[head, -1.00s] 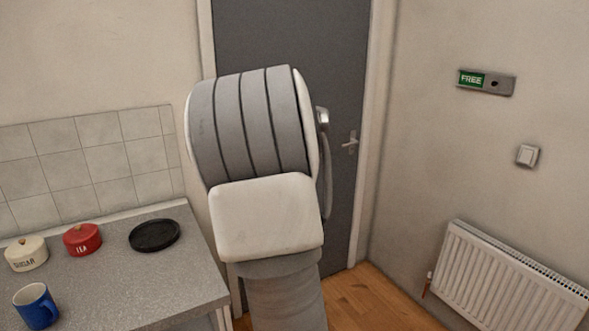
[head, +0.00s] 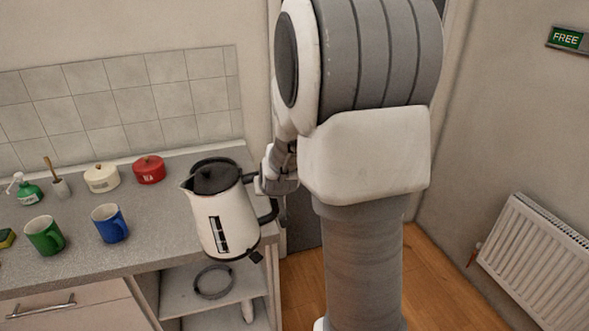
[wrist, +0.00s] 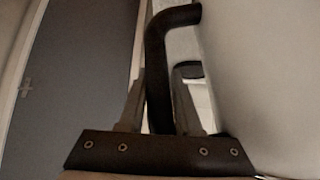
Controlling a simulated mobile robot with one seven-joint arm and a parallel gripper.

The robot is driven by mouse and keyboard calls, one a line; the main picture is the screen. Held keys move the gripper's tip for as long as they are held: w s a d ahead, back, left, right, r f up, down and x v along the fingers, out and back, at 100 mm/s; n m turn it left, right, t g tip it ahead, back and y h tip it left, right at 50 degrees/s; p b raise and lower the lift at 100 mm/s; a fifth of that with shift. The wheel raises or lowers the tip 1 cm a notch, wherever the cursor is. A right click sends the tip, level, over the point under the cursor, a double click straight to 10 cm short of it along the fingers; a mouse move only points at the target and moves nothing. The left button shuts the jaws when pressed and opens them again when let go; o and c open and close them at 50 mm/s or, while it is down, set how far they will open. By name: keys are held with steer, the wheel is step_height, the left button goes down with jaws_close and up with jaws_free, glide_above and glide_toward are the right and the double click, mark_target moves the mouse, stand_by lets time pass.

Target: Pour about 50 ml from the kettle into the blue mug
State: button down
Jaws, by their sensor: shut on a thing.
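The white kettle (head: 205,228) with a black lid hangs off the front right of the worktop, almost upright with a slight lean, spout toward the left. My gripper (head: 262,185) is at its black handle; in the wrist view my gripper (wrist: 158,105) has its fingers on both sides of the handle (wrist: 157,60), shut on it. The blue mug (head: 105,225) stands upright on the worktop, left of the kettle and apart from it. I cannot see into the kettle, and the mug's contents are not clear.
A green mug (head: 42,238) stands left of the blue one. A black round base (head: 205,161) is partly hidden behind the kettle.

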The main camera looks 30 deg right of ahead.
mark_target(214, 235)
steer(key=a+f+n+y, duration=0.1)
steer(key=a+f, duration=0.1)
steer(key=a, duration=0.3)
steer(key=a+f+n+y, duration=0.1)
steer(key=a+f, duration=0.2)
steer(key=a, duration=0.2)
steer(key=w+a+f+n, duration=0.1)
steer(key=a+f, duration=0.2)
steer(key=a, duration=0.2)
steer(key=shift+a+f+n+y, duration=0.2)
steer(key=shift+f+n+y, duration=0.1)
steer(key=shift+y, duration=0.1)
